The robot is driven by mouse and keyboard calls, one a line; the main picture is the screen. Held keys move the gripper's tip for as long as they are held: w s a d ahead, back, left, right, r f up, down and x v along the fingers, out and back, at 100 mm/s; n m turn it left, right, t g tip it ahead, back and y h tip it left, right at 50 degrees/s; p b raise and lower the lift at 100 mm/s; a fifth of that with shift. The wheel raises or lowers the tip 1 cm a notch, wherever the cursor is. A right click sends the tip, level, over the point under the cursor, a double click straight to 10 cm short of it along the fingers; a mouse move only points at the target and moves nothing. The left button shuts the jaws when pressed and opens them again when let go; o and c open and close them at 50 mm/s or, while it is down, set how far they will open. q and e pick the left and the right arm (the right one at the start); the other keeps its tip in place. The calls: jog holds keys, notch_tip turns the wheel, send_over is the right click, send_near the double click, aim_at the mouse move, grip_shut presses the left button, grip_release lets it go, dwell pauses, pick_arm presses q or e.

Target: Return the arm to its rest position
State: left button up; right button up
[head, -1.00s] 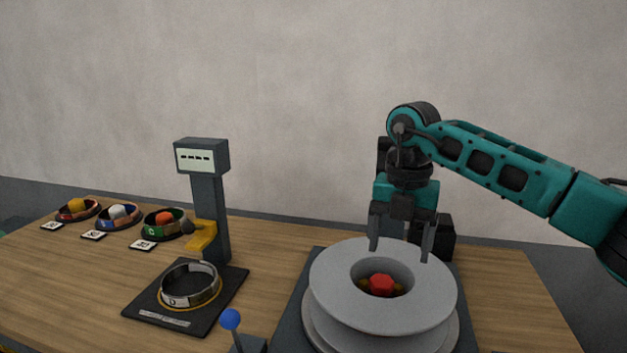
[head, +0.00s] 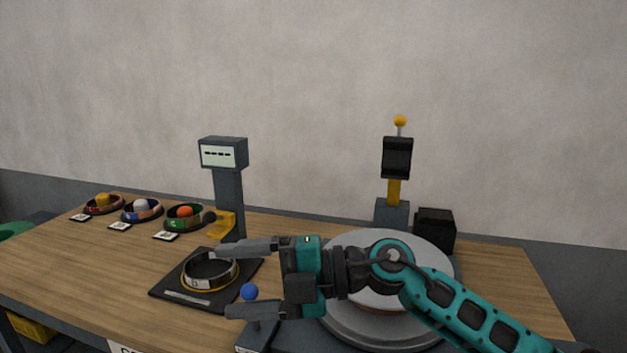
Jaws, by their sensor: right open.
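My right arm comes in from the lower right in the head view. Its gripper (head: 224,283) points left, with its two fingers spread wide apart and nothing held between them. The upper finger overlaps the dark ring (head: 196,282) on its black mat in the picture; I cannot tell whether they touch. The lower finger passes beneath a blue knob (head: 249,291). My left gripper is not in view.
A grey post with a display (head: 223,154) stands behind the mat. A lever with a yellow knob (head: 400,121) and a black box (head: 434,231) stand behind the spool. The wooden table's left front (head: 60,275) is clear.

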jog(key=w+d+r+m+t, duration=0.35)
jog(key=d+m+t, duration=0.35)
jog(key=m+t, duration=0.85)
jog(key=s+d+f+m+t+h, duration=0.1)
jog(key=d+f+m+h, duration=1.2)
jog(key=d+m+h, duration=0.15)
jog(key=s+d+f+m+g+h, duration=0.1)
jog(key=s+d+f+g, duration=0.3)
jog(key=s+f+g, duration=0.55)
jog(key=s+d+f+g+h, duration=0.1)
jog(key=s+d+f+g, duration=0.45)
jog(key=s, duration=0.95)
pick_arm(q)
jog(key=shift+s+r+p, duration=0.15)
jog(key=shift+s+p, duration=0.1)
jog(key=shift+p, duration=0.05)
pick_arm(e)
jog(key=w+a+f+t+y, duration=0.1)
jog(key=w+a+f+t, duration=0.3)
jog(key=w+f+t, duration=0.3)
notch_tip(320, 180, down, 3)
jog(key=shift+w+r+t+y, duration=0.25)
jog(key=shift+t+y, duration=0.1)
jog(key=shift+t, duration=0.9)
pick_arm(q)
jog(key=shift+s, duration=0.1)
